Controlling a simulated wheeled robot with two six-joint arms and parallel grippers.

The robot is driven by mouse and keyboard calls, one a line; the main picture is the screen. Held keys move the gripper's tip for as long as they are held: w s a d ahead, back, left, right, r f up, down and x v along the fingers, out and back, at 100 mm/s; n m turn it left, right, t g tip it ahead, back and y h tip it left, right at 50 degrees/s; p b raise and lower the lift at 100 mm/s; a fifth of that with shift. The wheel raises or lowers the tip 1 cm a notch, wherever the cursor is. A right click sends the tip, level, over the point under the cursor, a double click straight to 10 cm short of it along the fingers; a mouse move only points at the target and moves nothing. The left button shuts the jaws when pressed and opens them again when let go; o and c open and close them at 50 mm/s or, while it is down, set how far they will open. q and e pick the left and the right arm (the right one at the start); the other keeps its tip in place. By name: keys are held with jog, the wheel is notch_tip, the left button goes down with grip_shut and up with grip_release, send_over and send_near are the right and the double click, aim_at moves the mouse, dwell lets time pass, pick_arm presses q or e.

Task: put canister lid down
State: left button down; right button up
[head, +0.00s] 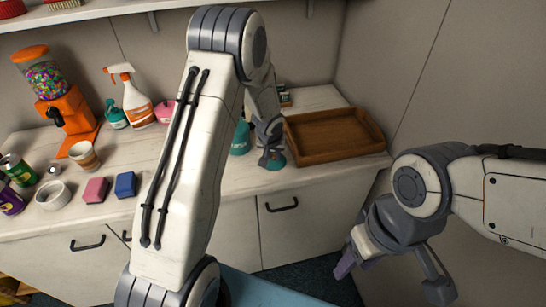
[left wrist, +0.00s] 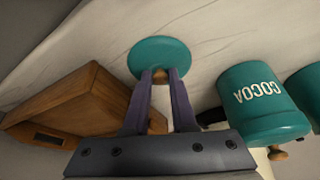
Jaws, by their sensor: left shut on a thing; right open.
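A round teal canister lid (left wrist: 160,50) with a wooden knob (left wrist: 160,75) sits at the fingertips of my left gripper (left wrist: 160,78), which is shut on the knob. In the head view my left gripper (head: 270,152) is low over the counter, left of the wooden tray, with the lid (head: 272,164) under it. I cannot tell whether the lid touches the counter. A teal canister (left wrist: 262,100) marked COCOA stands beside the gripper and has a wooden knob; in the head view my left arm partly hides a teal canister (head: 240,140). My right gripper (head: 393,272) is open and empty, in front of the cabinets.
A wooden tray (head: 335,150) is on the counter's right end; it also shows in the left wrist view (left wrist: 85,92). Another teal object (left wrist: 306,88) is at that view's right edge. Candy dispenser (head: 65,110), spray bottle (head: 134,98), blue block (head: 125,184) and pink block (head: 95,190) are farther left.

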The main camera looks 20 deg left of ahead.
pick_arm(q)
jog(key=shift+r, duration=0.1)
jog(key=shift+f, duration=0.2)
jog(key=c, duration=0.7)
grip_release()
